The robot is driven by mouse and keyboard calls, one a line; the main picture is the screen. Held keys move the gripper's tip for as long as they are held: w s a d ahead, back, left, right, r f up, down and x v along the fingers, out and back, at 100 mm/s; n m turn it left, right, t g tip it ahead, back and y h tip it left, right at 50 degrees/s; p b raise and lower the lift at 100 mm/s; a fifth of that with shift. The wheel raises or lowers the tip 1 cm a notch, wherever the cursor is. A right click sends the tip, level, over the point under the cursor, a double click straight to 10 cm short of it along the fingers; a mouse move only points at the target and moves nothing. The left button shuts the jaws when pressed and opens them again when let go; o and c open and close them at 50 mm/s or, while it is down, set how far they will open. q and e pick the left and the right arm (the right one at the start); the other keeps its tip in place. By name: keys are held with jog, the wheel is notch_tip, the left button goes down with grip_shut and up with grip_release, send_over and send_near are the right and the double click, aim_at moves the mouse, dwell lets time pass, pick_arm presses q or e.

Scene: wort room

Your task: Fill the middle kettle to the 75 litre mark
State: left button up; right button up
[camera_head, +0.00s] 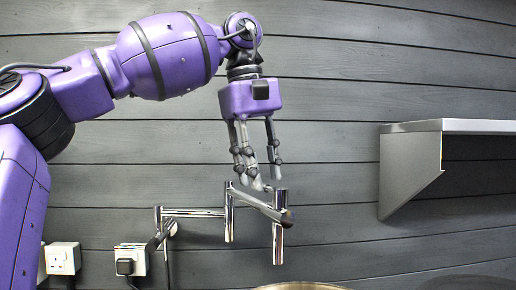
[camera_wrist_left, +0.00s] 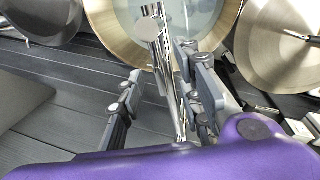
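A chrome jointed tap arm (camera_head: 255,203) comes off the wall, with its spout end hanging down over the kettle. My left gripper (camera_head: 266,180) points down at the tap arm. In the left wrist view the chrome tap (camera_wrist_left: 166,62) lies between its parted fingers, close to those on the right; contact cannot be told. A kettle (camera_wrist_left: 118,38) lies under the spout, its inside pale blue-grey; its rim (camera_head: 300,286) just shows at the bottom of the head view. No litre marks can be read, and no flowing water is visible. My right gripper is out of view.
Another kettle (camera_wrist_left: 282,50) stands on the right in the left wrist view, and a metal vessel (camera_wrist_left: 45,15) at upper left. A steel wall shelf (camera_head: 410,170) juts out on the right. Sockets with a plug (camera_head: 130,260) are on the dark plank wall.

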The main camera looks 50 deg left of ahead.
pick_arm(q)
jog(key=shift+w+f, duration=0.25)
jog(key=shift+f, duration=1.05)
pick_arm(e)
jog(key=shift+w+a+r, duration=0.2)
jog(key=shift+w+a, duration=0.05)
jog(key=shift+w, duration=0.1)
pick_arm(q)
jog(key=shift+w, duration=0.1)
grip_shut()
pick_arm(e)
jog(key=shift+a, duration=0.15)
